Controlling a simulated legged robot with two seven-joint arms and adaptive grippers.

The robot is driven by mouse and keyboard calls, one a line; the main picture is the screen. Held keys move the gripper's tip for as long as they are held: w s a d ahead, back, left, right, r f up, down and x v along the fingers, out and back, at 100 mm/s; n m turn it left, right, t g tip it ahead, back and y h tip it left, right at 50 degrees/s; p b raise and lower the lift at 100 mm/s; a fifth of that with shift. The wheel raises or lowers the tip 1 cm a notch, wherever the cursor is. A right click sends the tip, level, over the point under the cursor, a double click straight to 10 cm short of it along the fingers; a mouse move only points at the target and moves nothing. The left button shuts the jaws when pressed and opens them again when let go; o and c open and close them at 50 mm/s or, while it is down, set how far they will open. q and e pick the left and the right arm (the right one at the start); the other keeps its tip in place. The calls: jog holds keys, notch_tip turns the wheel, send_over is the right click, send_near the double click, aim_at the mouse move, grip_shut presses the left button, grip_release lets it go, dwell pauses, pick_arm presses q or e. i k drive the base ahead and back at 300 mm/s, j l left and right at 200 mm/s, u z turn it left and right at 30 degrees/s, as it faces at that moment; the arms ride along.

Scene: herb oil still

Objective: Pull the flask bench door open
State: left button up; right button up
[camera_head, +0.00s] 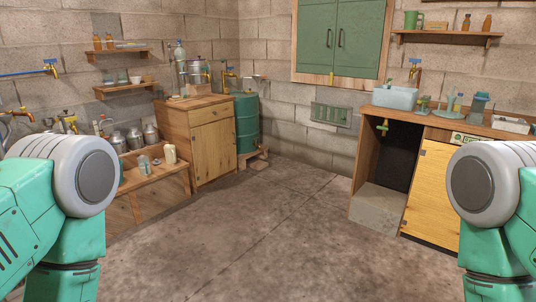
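Two wooden units with pale yellow doors show in the head view, and I cannot tell for certain which is the flask bench. The right bench (440,125) carries glassware along the wall. Its yellow door (430,192) stands beside an open dark bay and appears shut; its right part is hidden behind my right arm. The left cabinet (174,122) has a yellow door (213,152) below a drawer, and that door looks shut. Both my arms come in at the lower corners, well short of either door. Neither gripper shows.
A green barrel (247,124) stands beside the left cabinet. A low wooden crate (150,182) with jars and canisters is at the left. A grey block (377,206) sits under the right bench. The concrete floor (260,235) between them is clear.

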aim_at(213, 144)
jog(key=i, duration=5.05)
jog(key=i+l+u, duration=0.15)
jog(key=i, duration=0.9)
